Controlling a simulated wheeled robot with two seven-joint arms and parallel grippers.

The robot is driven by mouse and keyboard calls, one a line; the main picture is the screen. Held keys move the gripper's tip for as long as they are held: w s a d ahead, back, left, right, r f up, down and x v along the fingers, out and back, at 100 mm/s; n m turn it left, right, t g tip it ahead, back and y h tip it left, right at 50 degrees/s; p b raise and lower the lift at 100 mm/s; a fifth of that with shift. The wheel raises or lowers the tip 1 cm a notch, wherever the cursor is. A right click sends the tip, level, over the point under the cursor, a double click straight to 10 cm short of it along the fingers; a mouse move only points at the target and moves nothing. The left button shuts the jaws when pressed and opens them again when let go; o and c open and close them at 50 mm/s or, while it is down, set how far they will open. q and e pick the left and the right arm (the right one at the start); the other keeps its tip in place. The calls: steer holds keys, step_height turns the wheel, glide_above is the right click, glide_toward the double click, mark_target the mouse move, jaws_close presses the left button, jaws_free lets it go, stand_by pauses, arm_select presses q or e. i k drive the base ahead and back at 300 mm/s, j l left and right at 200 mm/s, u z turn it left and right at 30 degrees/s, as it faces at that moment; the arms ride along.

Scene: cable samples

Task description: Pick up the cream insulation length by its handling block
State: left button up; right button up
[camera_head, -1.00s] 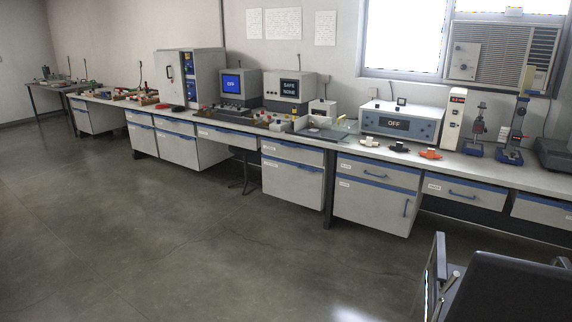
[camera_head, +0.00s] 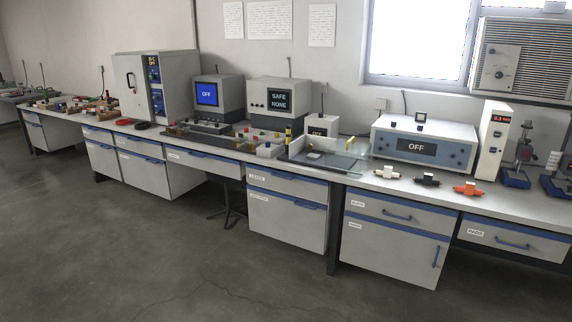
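Three small cable samples with blocks lie in a row on the bench front, below the box marked OFF. The cream one (camera_head: 387,172) is leftmost, a black one (camera_head: 427,180) is in the middle, and an orange one (camera_head: 467,188) is on the right. The cream sample's handling block is too small to make out clearly. All three lie apart from each other on the bench top. Neither of my grippers is in view.
The long bench (camera_head: 350,182) runs along the wall, with drawers below. Behind the samples stand the OFF box (camera_head: 416,147) and a white tower with a red display (camera_head: 493,140). A glass-sided tray (camera_head: 325,158) is left of them. The floor in front is clear.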

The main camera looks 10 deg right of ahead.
mark_target(387, 173)
steer(key=i+z, duration=0.45)
steer(key=i, duration=0.3)
steer(key=i+j+z, duration=0.15)
steer(key=i+z, duration=0.25)
steer(key=i, duration=0.35)
steer(key=i+l+z, duration=0.2)
steer(key=i, duration=0.5)
steer(key=i+z, duration=0.15)
steer(key=i, duration=0.55)
steer(key=i+l+u, duration=0.1)
steer(key=i+l, duration=0.2)
steer(key=i, duration=0.15)
